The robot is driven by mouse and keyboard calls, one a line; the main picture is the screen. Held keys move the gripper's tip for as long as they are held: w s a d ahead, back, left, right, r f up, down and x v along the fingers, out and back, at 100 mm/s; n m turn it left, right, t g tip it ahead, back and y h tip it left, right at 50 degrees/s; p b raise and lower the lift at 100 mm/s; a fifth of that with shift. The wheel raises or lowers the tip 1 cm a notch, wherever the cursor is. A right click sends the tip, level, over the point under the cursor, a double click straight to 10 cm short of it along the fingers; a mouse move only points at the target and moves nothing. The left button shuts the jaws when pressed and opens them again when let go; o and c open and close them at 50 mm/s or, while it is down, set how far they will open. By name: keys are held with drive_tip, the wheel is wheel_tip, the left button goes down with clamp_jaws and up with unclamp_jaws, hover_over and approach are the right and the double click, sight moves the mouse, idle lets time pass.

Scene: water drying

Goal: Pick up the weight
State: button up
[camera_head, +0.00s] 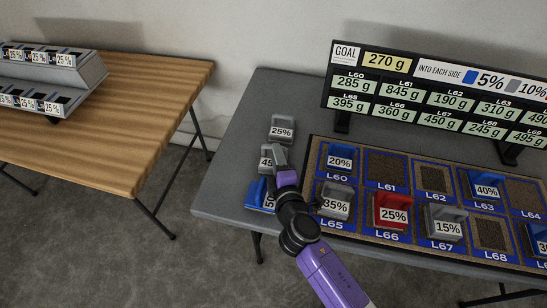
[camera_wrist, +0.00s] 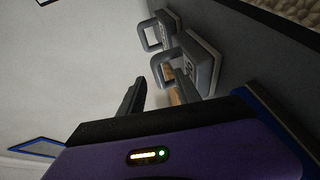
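Three weights stand in a column at the left end of the grey table. They are a grey 25% weight (camera_head: 282,133), a grey weight whose label begins with 4 (camera_head: 265,160) and a blue weight (camera_head: 256,194). My gripper (camera_head: 279,158) is at the middle grey weight and partly covers it and the blue one. I cannot tell if it touches either. In the wrist view, two grey weights with loop handles show, a nearer one (camera_wrist: 205,62) and a farther one (camera_wrist: 166,32). A dark finger (camera_wrist: 132,96) shows left of the nearer handle. No held weight is visible.
On the grey table (camera_head: 235,165), a cork board (camera_head: 318,150) with blue-outlined slots holds several weights. A goal sign (camera_head: 375,85) reading 270 g stands behind it. A wooden table (camera_head: 130,120) with a grey display stands left, across a gap.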

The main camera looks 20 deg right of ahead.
drive_tip(key=x, duration=0.4)
drive_tip(key=shift+w+d+r, duration=0.1)
drive_tip(key=shift+w+d, duration=0.1)
clamp_jaws()
idle(1.2)
